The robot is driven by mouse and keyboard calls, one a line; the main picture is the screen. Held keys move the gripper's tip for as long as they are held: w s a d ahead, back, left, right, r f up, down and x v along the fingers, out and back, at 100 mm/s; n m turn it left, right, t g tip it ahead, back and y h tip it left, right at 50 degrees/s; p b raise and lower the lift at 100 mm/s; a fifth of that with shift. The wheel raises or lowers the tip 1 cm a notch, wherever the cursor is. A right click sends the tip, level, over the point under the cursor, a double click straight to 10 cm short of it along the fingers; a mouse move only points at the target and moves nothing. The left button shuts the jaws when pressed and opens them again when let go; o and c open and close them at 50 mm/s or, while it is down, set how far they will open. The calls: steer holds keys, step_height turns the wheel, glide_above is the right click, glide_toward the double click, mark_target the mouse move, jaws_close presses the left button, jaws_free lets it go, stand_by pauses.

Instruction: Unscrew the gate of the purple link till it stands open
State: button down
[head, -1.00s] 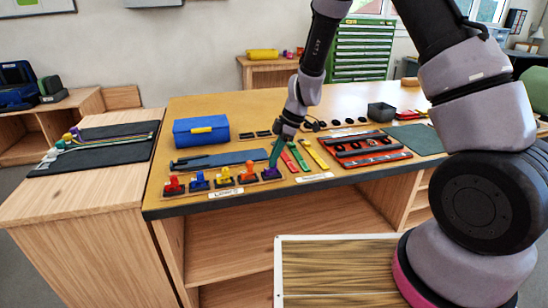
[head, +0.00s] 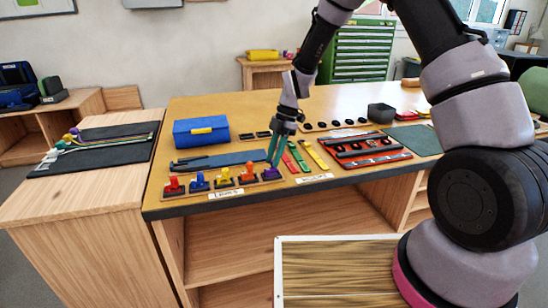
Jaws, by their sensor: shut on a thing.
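The purple link (head: 271,175) stands at the right end of a row of coloured links on the front left of the workbench. My gripper (head: 272,162) comes down on it from above, its two teal fingers pointing down. The fingertips are at the top of the purple link, shut on its gate. The gate is too small and too covered by the fingers to tell how far it is unscrewed.
Orange (head: 248,174), yellow (head: 224,178), blue (head: 199,182) and red (head: 174,186) links stand to the left. Green and yellow strips (head: 316,153) lie close on the right. A blue box (head: 201,131) stands behind. A red tray (head: 365,146) lies further right.

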steer(key=n, duration=0.2)
steer(key=shift+w+n+g+h, duration=0.1)
steer(key=shift+n+g+h, duration=0.3)
steer(key=n+h, duration=0.1)
steer(key=n, duration=0.3)
steer(key=shift+h, duration=0.3)
steer(key=shift+g, duration=0.3)
